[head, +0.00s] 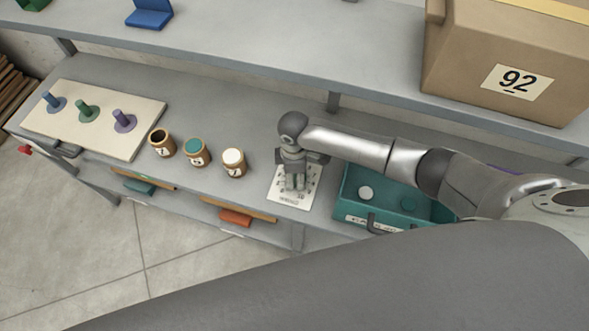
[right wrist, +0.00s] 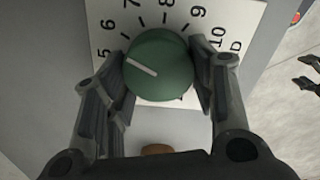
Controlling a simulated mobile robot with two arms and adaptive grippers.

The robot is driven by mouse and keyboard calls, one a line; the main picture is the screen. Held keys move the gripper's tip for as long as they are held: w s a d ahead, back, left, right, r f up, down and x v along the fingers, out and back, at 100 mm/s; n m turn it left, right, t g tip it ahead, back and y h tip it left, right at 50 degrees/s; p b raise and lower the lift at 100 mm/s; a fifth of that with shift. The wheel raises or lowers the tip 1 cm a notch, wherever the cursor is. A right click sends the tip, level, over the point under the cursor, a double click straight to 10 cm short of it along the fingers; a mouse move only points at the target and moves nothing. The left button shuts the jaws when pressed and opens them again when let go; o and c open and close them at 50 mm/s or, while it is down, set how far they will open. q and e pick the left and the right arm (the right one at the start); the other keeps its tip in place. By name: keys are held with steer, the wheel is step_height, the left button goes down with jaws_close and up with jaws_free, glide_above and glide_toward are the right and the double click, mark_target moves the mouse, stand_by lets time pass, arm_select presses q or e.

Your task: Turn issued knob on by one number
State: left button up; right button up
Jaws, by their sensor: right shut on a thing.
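The knob's white dial plate (head: 279,195) lies on the grey bench, with a printed word too small to read surely in the head view. In the right wrist view, the round green knob (right wrist: 163,68) sits on the plate (right wrist: 234,20), ringed by numbers; 5 through 10 can be read. Its white pointer line aims up-left, toward the 5. My right gripper (head: 294,184) is above the plate, and its two fingers (right wrist: 163,82) are shut on opposite sides of the knob. The gripper hides the knob in the head view. My left gripper cannot be made out.
A teal tray (head: 345,193) stands just right of the plate. Three labelled jars (head: 197,155) stand to the left, then a cream board (head: 118,150) with three coloured pegs. A cardboard box (head: 465,57) marked 92 sits on the raised shelf behind.

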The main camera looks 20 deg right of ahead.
steer(key=shift+r+m, duration=0.1)
steer(key=shift+m, duration=0.3)
steer(key=shift+w, duration=0.1)
steer(key=o, duration=1)
step_height(320, 180, up, 8)
steer(key=shift+f, duration=0.25)
steer(key=shift+f, duration=0.1)
